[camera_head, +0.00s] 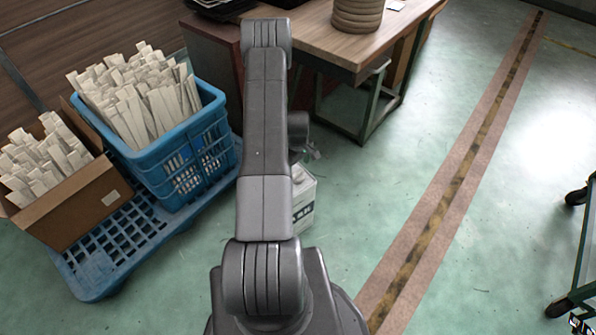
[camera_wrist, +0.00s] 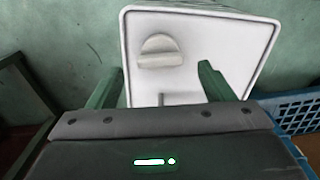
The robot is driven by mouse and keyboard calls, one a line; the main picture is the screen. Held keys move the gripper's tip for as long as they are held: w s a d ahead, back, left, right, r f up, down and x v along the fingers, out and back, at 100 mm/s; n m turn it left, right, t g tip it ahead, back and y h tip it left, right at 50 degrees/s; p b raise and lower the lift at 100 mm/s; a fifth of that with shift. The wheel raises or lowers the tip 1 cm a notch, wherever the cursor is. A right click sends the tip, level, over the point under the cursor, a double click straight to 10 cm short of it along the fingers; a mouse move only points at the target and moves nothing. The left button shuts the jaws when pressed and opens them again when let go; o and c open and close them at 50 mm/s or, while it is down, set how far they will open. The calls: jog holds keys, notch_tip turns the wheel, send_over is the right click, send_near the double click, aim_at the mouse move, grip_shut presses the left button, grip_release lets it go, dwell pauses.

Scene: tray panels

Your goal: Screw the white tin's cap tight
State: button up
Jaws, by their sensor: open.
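The white tin (camera_wrist: 225,42) stands on the green floor and fills the upper middle of the wrist view. Its pale round cap (camera_wrist: 160,52), with a raised grip bar across it, is on the top face. In the wrist view my gripper (camera_wrist: 160,69) has its two green fingers apart with nothing held. The cap appears just past the fingertips, between their lines; I cannot tell the height gap. In the head view the tin (camera_head: 303,205) is mostly hidden behind my arm, and its cap is not visible there.
A blue crate (camera_head: 186,160) and a cardboard box (camera_head: 75,205), both full of pale strips, stand on a blue pallet (camera_head: 95,262) at left. A wooden table (camera_head: 335,38) is behind. Open floor lies to the right, with a striped line.

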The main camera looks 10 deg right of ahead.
aim_at(298, 172)
jog(key=shift+f, duration=1.7)
jog(key=c, duration=1)
